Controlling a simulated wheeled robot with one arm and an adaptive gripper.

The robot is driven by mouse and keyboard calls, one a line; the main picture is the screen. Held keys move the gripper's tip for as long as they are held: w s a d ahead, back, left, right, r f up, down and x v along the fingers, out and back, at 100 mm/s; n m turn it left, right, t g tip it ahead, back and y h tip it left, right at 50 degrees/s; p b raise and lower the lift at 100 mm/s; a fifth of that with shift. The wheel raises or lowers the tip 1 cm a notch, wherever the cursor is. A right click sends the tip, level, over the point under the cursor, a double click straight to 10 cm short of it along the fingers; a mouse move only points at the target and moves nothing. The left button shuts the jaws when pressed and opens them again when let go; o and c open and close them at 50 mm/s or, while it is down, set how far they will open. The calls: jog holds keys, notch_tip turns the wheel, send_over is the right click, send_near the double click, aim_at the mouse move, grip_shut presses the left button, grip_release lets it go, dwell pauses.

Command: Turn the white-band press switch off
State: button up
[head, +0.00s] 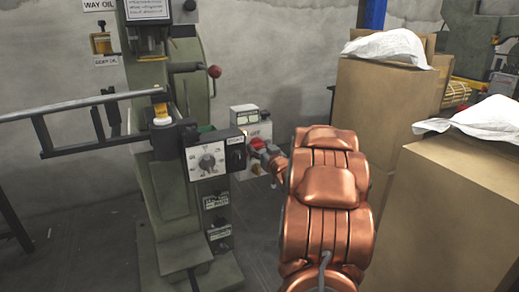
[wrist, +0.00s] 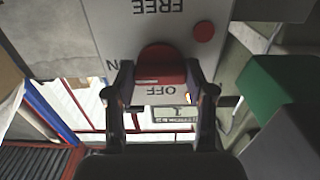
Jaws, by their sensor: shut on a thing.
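The red switch knob (wrist: 161,66) sits on a pale grey switch plate (wrist: 115,25) in the wrist view. The plate shows upside-down lettering: FREE above the knob, OFF just below it and a partly hidden ON at its left. My gripper (wrist: 161,84) has a finger on each side of the knob and is shut on it. The press carries a yellow and white piece (head: 161,114).
A dial box (head: 208,160) on the press stands close left of my gripper. A red-ball lever (head: 214,71) is above. Cardboard boxes (head: 385,115) with white sacks (head: 392,48) stand to the right. A green block (wrist: 272,88) shows at right in the wrist view.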

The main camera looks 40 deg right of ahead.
jog(key=n+b, duration=0.1)
jog(key=n, duration=0.3)
jog(key=shift+n, duration=0.4)
jog(key=n+b, duration=0.1)
jog(key=n, duration=0.3)
jog(key=shift+n+b, duration=0.3)
jog(key=shift+b, duration=0.05)
jog(key=n+b, duration=0.1)
jog(key=n, duration=0.3)
jog(key=shift+n+b, duration=0.3)
jog(key=shift+r+n+b, duration=0.1)
jog(key=shift+n+b, duration=0.5)
jog(key=shift+n, duration=1.3)
jog(key=shift+w, duration=0.1)
jog(key=o, duration=1.2)
jog(key=shift+c, duration=0.2)
